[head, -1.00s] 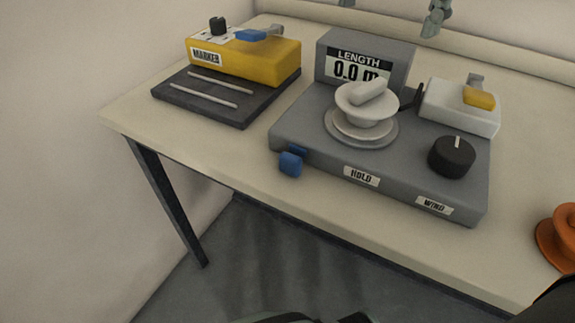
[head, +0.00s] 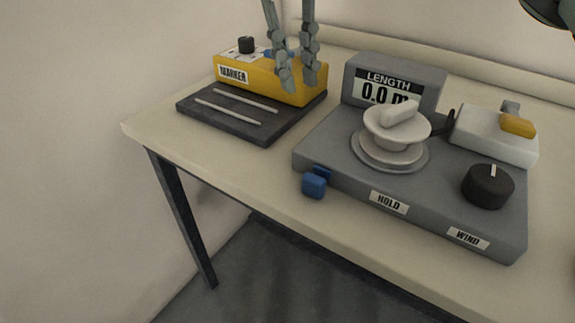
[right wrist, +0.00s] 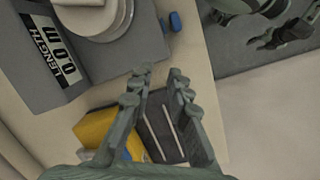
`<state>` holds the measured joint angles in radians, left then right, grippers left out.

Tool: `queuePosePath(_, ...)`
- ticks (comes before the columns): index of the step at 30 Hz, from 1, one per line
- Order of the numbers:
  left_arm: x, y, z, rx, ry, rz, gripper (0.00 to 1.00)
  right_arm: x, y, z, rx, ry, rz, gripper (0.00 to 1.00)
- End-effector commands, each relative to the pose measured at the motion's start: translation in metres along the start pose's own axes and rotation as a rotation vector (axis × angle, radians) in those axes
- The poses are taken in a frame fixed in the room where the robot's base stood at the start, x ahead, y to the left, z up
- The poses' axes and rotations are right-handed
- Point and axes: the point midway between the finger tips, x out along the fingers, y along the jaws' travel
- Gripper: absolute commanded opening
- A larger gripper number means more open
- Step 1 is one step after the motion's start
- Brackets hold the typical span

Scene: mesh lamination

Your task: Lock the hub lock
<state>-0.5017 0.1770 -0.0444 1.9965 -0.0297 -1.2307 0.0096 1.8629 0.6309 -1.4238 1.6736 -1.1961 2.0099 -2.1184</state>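A white hub (head: 397,132) with a cylindrical grip (head: 399,112) across its top stands on the grey winder base (head: 330,150), below the LENGTH display. A blue tab (head: 314,185) sticks out of the base's front left, near the HOLD label (head: 389,202). I cannot tell which of these parts is the hub lock. My right gripper (head: 300,86) hangs with fingers apart and empty in front of the yellow MARKER box, left of the hub. In the right wrist view its fingers (right wrist: 159,72) show a clear gap. My left gripper (right wrist: 268,28) shows only there, over the floor.
The yellow MARKER box (head: 262,82) sits on a dark slotted plate (head: 190,106). A black knob (head: 487,187) is at the base's right by the WIND label (head: 467,238). A white block (head: 490,138) with a yellow lever (head: 518,125) stands behind it. The table's front left strip is clear.

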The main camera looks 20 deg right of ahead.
Motion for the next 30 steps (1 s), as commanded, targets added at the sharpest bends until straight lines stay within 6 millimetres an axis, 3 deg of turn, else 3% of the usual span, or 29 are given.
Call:
queuePosePath(3,-0.01,-0.002,-0.003,-0.001,0.007,-0.006,0.4,0.012,-0.028,-0.008,-0.256,-0.03,0.02,0.0)
queuePosePath(9,-0.022,-0.004,-0.006,-0.002,0.012,-0.012,0.4,0.021,-0.052,-0.013,-0.504,-0.058,0.032,0.0)
queuePosePath(23,-0.024,-0.005,-0.006,-0.003,0.011,-0.013,0.4,0.023,-0.055,-0.014,-0.55,-0.064,0.033,0.0)
queuePosePath(28,-0.023,-0.005,-0.004,-0.003,0.004,-0.015,0.4,0.042,-0.054,-0.013,-0.551,-0.067,0.031,0.0)
queuePosePath(30,-0.037,-0.007,-0.008,-0.002,0.019,-0.021,0.4,0.055,-0.054,-0.012,-0.552,-0.067,0.031,0.0)
